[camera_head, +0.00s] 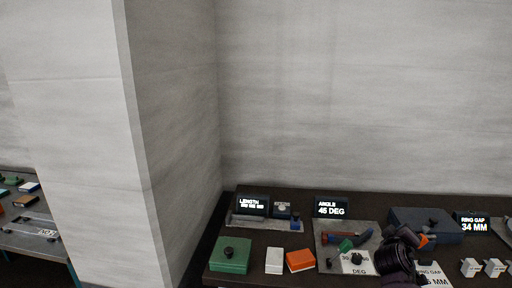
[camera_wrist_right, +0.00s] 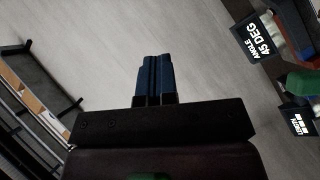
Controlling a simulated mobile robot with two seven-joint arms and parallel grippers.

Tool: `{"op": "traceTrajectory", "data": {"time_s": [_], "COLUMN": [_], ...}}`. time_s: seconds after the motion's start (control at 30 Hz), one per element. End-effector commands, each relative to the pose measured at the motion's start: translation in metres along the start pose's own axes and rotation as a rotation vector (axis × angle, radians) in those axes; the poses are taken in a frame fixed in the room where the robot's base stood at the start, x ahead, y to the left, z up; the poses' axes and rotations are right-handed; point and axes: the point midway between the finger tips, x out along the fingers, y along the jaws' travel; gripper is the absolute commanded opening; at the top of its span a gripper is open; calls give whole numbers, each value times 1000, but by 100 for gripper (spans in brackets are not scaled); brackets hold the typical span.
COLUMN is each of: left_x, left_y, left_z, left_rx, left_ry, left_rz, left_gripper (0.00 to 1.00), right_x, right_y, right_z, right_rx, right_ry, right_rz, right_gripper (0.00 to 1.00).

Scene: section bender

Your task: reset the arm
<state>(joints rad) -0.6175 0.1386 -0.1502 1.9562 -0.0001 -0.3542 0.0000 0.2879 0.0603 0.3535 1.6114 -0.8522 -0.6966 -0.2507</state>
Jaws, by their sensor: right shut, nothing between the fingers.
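My right gripper (camera_wrist_right: 155,78) shows in the right wrist view. Its two blue fingers lie together, shut, with nothing between them. Behind them is open grey floor or wall; I cannot tell which. A dark jointed part of what looks like my right arm (camera_head: 396,254) shows in the head view, in front of the bench at the lower right, hiding part of it. My left gripper is in neither view.
The dark bench (camera_head: 262,265) holds a green box (camera_head: 231,257), a white box (camera_head: 274,261), an orange box (camera_head: 300,260) and an angle display (camera_head: 331,208) reading 45 DEG, also in the wrist view (camera_wrist_right: 258,40). A pale wall column (camera_head: 80,120) stands left.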

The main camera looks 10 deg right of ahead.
Motion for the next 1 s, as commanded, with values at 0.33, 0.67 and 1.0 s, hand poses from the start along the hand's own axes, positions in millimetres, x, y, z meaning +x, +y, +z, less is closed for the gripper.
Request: {"op": "traceTrajectory", "data": {"time_s": [0.33,0.67,1.0], "left_x": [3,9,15], "left_y": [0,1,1], "left_z": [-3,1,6], "left_rx": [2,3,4], "left_ry": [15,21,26], "left_rz": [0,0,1], "left_gripper": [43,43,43], "right_x": [-81,-194,-291], "right_y": [-64,-147,-204], "right_z": [-20,54,166], "right_rx": [409,642,640], "right_ry": [322,341,160], "right_rz": [-282,-610,-794], "right_gripper": [0,0,0]}}
